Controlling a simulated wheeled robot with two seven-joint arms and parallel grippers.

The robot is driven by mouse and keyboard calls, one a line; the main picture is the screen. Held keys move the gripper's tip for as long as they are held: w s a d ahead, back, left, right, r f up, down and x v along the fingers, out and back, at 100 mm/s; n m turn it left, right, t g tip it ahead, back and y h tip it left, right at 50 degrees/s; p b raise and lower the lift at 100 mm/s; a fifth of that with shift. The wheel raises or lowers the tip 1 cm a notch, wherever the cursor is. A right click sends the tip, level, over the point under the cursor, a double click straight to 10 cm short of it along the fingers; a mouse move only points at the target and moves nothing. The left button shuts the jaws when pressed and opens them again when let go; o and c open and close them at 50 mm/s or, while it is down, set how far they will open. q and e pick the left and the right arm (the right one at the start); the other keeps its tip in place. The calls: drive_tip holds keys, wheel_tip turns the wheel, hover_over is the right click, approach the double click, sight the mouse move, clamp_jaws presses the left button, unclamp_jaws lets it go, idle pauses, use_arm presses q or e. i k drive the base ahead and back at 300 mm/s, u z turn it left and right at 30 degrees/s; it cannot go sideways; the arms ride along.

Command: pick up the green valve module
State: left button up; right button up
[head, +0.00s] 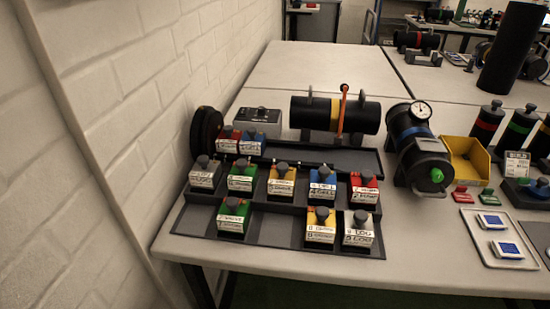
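Two green modules stand in the black rack (278,232) on the near table. One green module (241,180) is in the back row, between a white and a yellow module. The other green module (233,217) is in the front row, with bare rack on both sides of it. Both have grey knobs on top and white labels. The labels are too small to read surely, so I cannot tell which is the valve module. Neither of my grippers is in view.
White, yellow, blue and red modules fill other rack places. Behind stand a grey box (257,121) and a black cylinder (363,115) with an orange clamp. A gauge cylinder (420,158) and yellow bin (466,160) are right. A brick wall (110,100) borders the left.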

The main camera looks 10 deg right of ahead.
sight(233, 219)
drive_tip(key=u, duration=0.05)
drive_tip(key=k, duration=1.1)
drive_tip(key=z, duration=0.9)
drive_tip(key=i, duration=1.25)
drive_tip(key=u, duration=0.45)
